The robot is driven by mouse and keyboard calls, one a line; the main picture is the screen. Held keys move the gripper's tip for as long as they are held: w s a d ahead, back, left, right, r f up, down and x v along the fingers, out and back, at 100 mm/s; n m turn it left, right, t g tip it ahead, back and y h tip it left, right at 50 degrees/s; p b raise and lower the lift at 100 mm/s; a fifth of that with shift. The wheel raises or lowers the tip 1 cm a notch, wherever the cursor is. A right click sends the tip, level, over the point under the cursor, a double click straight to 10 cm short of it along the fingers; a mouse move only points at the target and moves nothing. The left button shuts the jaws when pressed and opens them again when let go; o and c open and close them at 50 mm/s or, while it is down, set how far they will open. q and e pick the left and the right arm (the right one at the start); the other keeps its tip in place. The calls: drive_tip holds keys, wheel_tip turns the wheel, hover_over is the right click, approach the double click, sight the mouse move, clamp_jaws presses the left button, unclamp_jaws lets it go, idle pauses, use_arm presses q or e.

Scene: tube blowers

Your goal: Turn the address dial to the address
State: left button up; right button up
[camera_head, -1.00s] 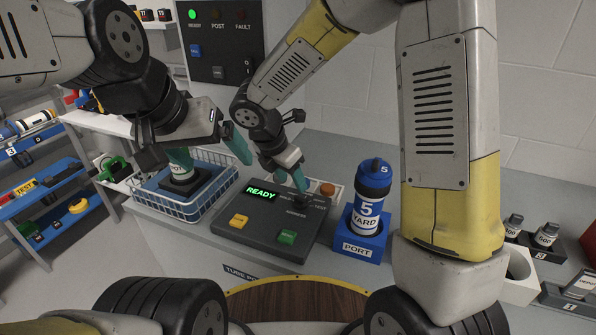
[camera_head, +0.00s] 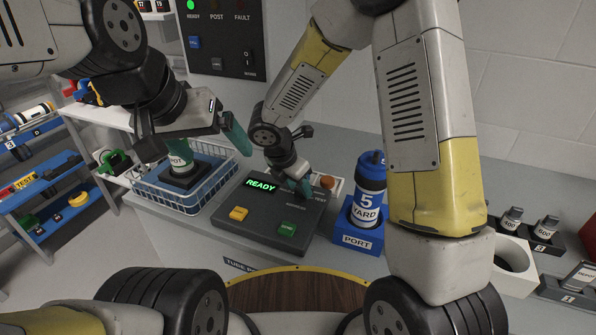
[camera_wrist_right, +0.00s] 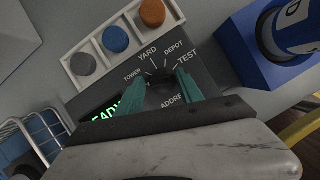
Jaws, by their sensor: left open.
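The address dial (camera_wrist_right: 160,94) is a dark knob on the dark grey control panel (camera_head: 262,218). The labels TOWER, YARD, DEPOT and TEST fan around it. My right gripper (camera_wrist_right: 162,82) is at the dial, with one teal finger on each side of it. I cannot tell whether they press on it. In the head view my right gripper (camera_head: 300,188) hides the dial. Its pointer setting is not clear. A blue-capped carrier (camera_head: 368,203) marked 5 YARD stands upright in the blue PORT block (camera_head: 357,240). My left gripper (camera_head: 192,145) is open, above the wire basket (camera_head: 190,208).
The panel has a green READY display (camera_head: 261,185), a yellow button (camera_head: 239,214) and a green button (camera_head: 287,229). Several small labelled pieces stand in holders at right. A blue shelf (camera_head: 55,205) is at left.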

clamp_jaws()
drive_tip(key=shift+m, duration=0.3)
drive_tip(key=m+h, duration=0.1)
drive_tip(key=m, duration=0.1)
drive_tip(key=shift+w+m+g, duration=0.1)
drive_tip(key=shift+m+g, duration=0.3)
drive_tip(key=m+g, duration=0.1)
drive_tip(key=m, duration=0.2)
drive_tip(key=shift+w+m, duration=0.15)
drive_tip(key=shift+m, duration=0.15)
drive_tip(key=m+g, duration=0.1)
drive_tip(key=m, duration=0.2)
drive_tip(key=m+g, duration=0.2)
drive_tip(key=m, duration=0.1)
drive_tip(key=shift+w+d+m, duration=0.1)
drive_tip(key=shift+d+m, duration=0.1)
drive_tip(key=shift+m, duration=0.2)
drive_tip(key=shift+o, duration=1.4)
unclamp_jaws()
